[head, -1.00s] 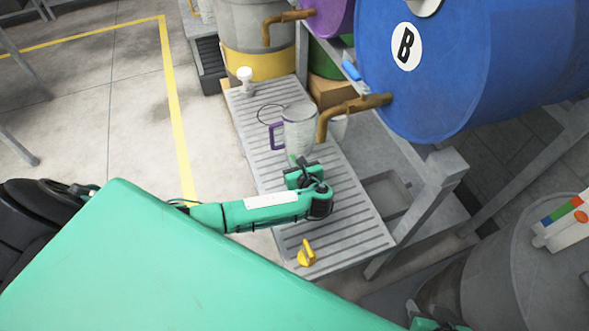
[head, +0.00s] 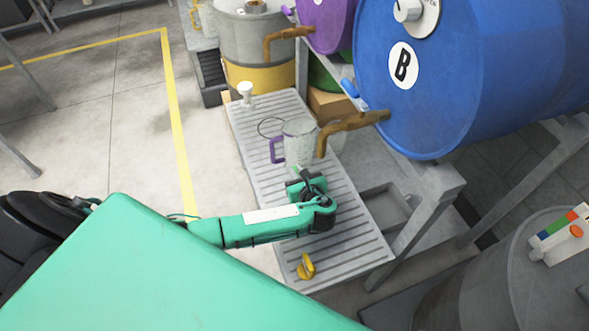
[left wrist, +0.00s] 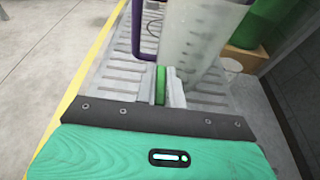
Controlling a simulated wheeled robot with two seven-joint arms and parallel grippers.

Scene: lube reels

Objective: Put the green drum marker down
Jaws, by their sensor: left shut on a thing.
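The green drum marker (left wrist: 160,84) shows in the left wrist view as a narrow green strip between the fingers of my left gripper (left wrist: 165,98). The gripper is shut on it, low over the slatted grey bench (head: 348,240). I cannot tell whether the marker touches the slats. In the head view my left gripper (head: 301,180) is just in front of a clear jug (head: 299,140) with a purple handle and mostly hides the marker. The jug also shows in the left wrist view (left wrist: 200,42), just beyond the marker. My right gripper is not in view.
A yellow piece (head: 306,266) lies near the bench's front end, and a white piece (head: 245,93) stands at its far left. A blue drum (head: 450,75) labelled B, with a brown tap (head: 350,126), overhangs the right side.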

